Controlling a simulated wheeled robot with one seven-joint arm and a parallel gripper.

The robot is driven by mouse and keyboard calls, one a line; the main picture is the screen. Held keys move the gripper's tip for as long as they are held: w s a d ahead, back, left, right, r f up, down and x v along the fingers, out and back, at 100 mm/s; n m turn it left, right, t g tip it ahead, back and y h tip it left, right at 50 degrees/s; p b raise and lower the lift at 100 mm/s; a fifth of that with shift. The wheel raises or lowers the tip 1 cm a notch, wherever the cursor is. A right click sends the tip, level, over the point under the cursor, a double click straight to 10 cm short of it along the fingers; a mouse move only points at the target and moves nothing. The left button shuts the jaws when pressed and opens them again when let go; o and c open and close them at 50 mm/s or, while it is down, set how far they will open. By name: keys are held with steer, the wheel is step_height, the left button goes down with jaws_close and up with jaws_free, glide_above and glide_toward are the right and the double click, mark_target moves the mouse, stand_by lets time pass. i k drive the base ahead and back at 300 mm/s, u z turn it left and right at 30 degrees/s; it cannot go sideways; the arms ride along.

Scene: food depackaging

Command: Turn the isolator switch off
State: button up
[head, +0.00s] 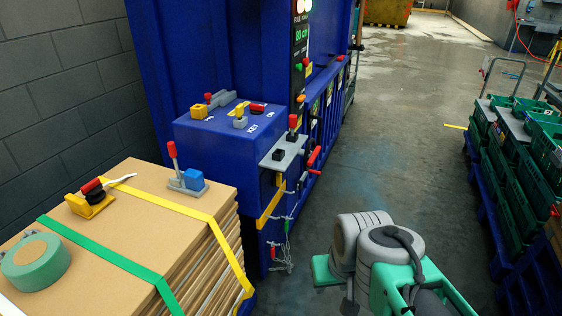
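A blue machine control box (200,136) stands left of centre, with several small controls on top. One is a red and black handle (257,108) beside a yellow strip. A grey and yellow control (240,118) sits near the "KEY" lettering. A red-tipped control with a yellow block (199,111) is at the back left. A red-topped lever (292,122) stands by a grey plate at the right. I cannot tell for sure which is the isolator switch or how it is set. My arm is at the lower right, apart from the box; my gripper's fingers do not show.
A strapped cardboard stack (130,215) stands front left, bearing a green tape roll (36,262), a red and yellow tool (90,198) and a blue tool with a red lever (187,181). Green crates (515,150) stand at right. The floor (400,130) between is clear.

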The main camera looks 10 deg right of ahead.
mark_target(276, 178)
steer(key=i, duration=0.15)
steer(key=z, duration=1.55)
steer(key=i, duration=1.75)
steer(key=u, duration=3.55)
steer(key=i, duration=0.5)
